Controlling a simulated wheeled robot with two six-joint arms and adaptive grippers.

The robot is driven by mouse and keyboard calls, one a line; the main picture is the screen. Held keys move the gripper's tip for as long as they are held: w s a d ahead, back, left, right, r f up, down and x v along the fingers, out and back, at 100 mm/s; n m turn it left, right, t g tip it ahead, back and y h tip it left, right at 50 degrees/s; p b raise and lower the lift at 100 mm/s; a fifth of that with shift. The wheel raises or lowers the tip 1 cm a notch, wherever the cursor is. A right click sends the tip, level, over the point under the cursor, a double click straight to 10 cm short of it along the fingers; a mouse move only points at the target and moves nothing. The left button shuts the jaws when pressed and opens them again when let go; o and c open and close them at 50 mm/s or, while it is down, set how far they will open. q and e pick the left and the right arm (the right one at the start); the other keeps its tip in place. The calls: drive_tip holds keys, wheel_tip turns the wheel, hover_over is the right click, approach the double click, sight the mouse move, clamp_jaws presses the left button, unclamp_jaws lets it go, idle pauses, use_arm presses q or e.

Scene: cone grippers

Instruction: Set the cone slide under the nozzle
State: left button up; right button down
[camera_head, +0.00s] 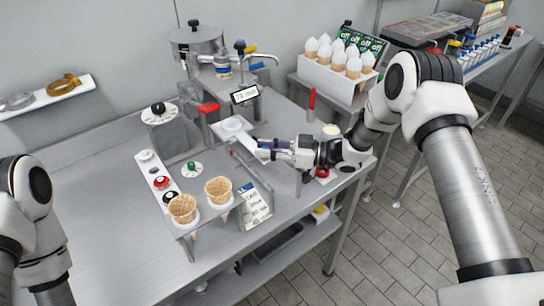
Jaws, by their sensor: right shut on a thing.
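A dispensing machine with a round hopper (195,40) and a nozzle assembly (223,68) stands at the back of the steel table. A small display (244,95) sits below the nozzle. Under it is a pale, round-topped piece (232,125), which looks like the cone slide on its grey rail. My right gripper (262,150) reaches in from the right, just in front of this piece. It is shut on a small part at the slide's near end; the fingers hide most of that part. My left arm shows at the lower left edge, with its gripper outside the picture.
Two waffle cones (183,208) stand in a holder at the table's front. A panel with coloured knobs (161,182) lies left of them. A red lever (208,107) and an upright red-topped rod (311,104) flank the slide. A white box of filled cones (335,80) stands behind.

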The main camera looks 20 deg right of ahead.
drive_tip(key=shift+w+a+f, duration=0.2)
drive_tip(key=shift+w+a, duration=0.1)
drive_tip(key=shift+w, duration=0.25)
drive_tip(key=shift+r, duration=0.3)
drive_tip(key=c, duration=1.3)
unclamp_jaws()
drive_tip(key=shift+w, duration=0.1)
drive_tip(key=shift+o, duration=1.4)
drive_tip(key=shift+w+a, duration=0.1)
drive_tip(key=shift+a, duration=0.05)
drive_tip(key=shift+w+a+f, duration=0.15)
drive_tip(key=v, duration=1.2)
